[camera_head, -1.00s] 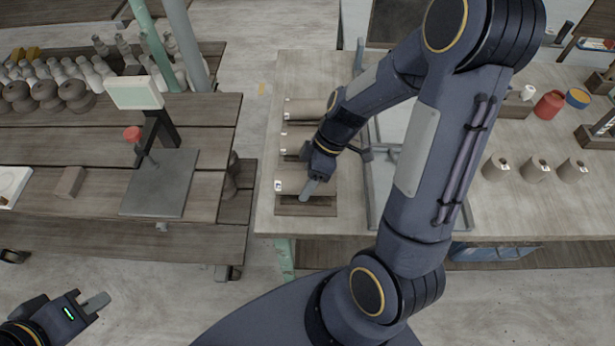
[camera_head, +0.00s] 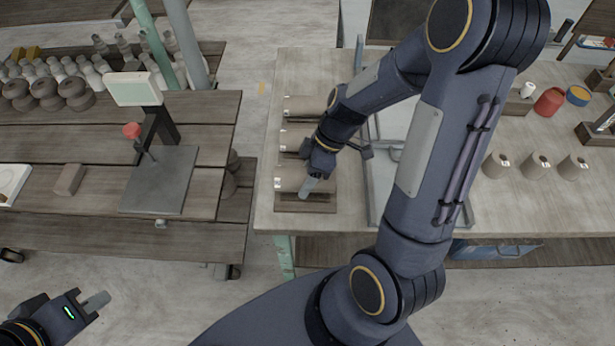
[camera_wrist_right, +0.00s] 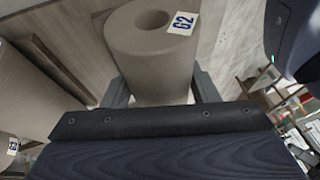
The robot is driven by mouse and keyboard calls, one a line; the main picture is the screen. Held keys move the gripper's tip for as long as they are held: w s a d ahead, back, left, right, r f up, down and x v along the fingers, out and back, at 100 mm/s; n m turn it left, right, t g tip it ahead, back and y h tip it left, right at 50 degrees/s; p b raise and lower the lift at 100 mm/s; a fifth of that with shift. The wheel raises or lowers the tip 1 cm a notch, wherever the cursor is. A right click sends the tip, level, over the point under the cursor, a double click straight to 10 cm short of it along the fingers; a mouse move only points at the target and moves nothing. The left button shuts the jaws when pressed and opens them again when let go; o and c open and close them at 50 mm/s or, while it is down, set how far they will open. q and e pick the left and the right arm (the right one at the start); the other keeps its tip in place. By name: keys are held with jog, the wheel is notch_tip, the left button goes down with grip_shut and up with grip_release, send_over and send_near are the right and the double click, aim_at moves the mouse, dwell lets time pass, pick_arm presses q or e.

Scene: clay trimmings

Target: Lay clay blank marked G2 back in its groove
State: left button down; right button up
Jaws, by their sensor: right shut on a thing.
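The clay blank marked G2 (camera_wrist_right: 150,65) is a beige hollow cylinder with a blue-lettered white tag on its end, in the right wrist view. My right gripper (camera_wrist_right: 160,90) is shut on it, one finger on each side. In the head view my right gripper (camera_head: 309,187) is low over the front of the wooden groove rack (camera_head: 305,207), at the front-most blank (camera_head: 290,178). Whether the G2 blank touches its groove is hidden by the gripper. My left gripper (camera_head: 95,301) is at the lower left, away from the tables; its finger gap is not clear.
Other blanks (camera_head: 304,106) lie behind on the same table; one is close beside the held blank in the wrist view (camera_wrist_right: 25,95). A grey metal frame (camera_head: 374,205) stands right of the rack. Several upright cylinders (camera_head: 535,168) stand farther right. Bare tabletop lies left of the rack.

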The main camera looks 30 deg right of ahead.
jog(key=shift+s+f+b, duration=0.45)
jog(key=shift+f, duration=0.4)
jog(key=o, duration=1.3)
jog(key=shift+d, duration=0.1)
jog(key=shift+o, duration=0.2)
jog(key=shift+w+d+r, duration=0.15)
jog(key=shift+r, duration=0.25)
jog(key=shift+o, duration=0.7)
jog(key=v, duration=0.8)
jog(key=shift+w+a+r, duration=0.2)
jog(key=shift+a+r, duration=0.05)
jog(key=shift+a, duration=0.05)
jog(key=shift+r, duration=0.1)
jog(key=s+a+r+m+t+h, duration=0.1)
jog(key=s+a+r+m+t, duration=0.1)
jog(key=s+m, duration=0.3)
jog(key=s+a+r+m+t, duration=0.2)
jog(key=s+r+m+t, duration=0.1)
jog(key=s+r+m, duration=0.2)
jog(key=s+m, duration=0.1)
jog(key=m, duration=0.1)
jog(key=shift+s+a+r+m+t+h, duration=0.2)
jog(key=shift+a+m+t+h, duration=0.1)
jog(key=shift+a+t+h, duration=0.1)
